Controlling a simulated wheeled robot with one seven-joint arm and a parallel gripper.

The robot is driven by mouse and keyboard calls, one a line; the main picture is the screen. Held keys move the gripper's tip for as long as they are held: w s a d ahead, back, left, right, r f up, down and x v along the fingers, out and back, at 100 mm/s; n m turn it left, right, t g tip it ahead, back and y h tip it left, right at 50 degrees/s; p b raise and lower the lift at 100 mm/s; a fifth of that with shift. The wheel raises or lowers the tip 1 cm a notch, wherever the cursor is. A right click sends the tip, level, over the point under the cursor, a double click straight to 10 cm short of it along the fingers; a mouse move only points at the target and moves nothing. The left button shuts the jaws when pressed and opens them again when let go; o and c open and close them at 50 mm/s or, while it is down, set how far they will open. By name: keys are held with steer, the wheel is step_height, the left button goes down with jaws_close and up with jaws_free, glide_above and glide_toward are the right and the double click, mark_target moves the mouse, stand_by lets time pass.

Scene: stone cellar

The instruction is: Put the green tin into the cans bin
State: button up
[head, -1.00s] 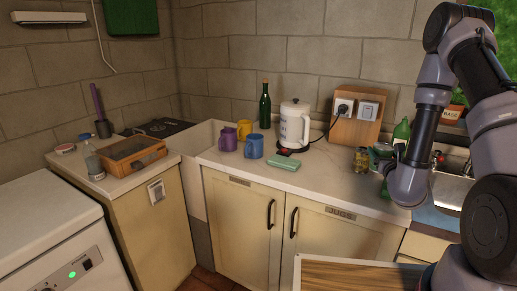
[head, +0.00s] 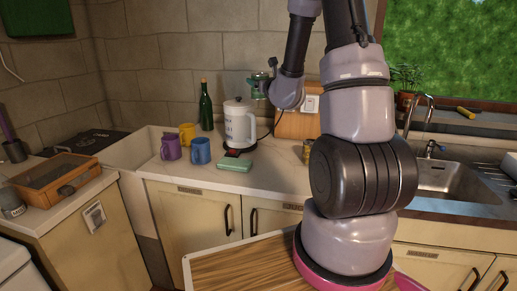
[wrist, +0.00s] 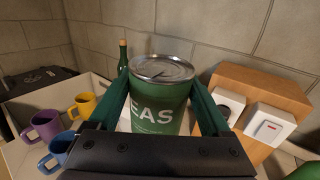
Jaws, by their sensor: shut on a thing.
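The green tin (wrist: 160,105) stands upright between my fingers in the wrist view, with "EAS" readable on its side and a silver lid on top. My gripper (wrist: 158,100) is shut on it, one green finger on each side. In the head view the tin and my gripper (head: 260,86) are small, up in the air above the worktop, right of the white kettle and in front of the wall. My arm hides part of the worktop. I cannot make out a cans bin in either view.
On the worktop (head: 275,180) stand a white kettle (head: 238,125), a green bottle (head: 206,108), purple (head: 171,147), yellow (head: 187,132) and blue (head: 200,151) mugs, and a green box (head: 234,170). A socket board (head: 295,125) is behind. A sink (head: 455,182) lies right.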

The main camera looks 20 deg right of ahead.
step_height(320, 180, down, 26)
steer(key=shift+d+f, duration=0.1)
stand_by(0.3)
steer(key=o, duration=1.1)
steer(key=shift+f, duration=0.15)
steer(key=shift+o, duration=0.3)
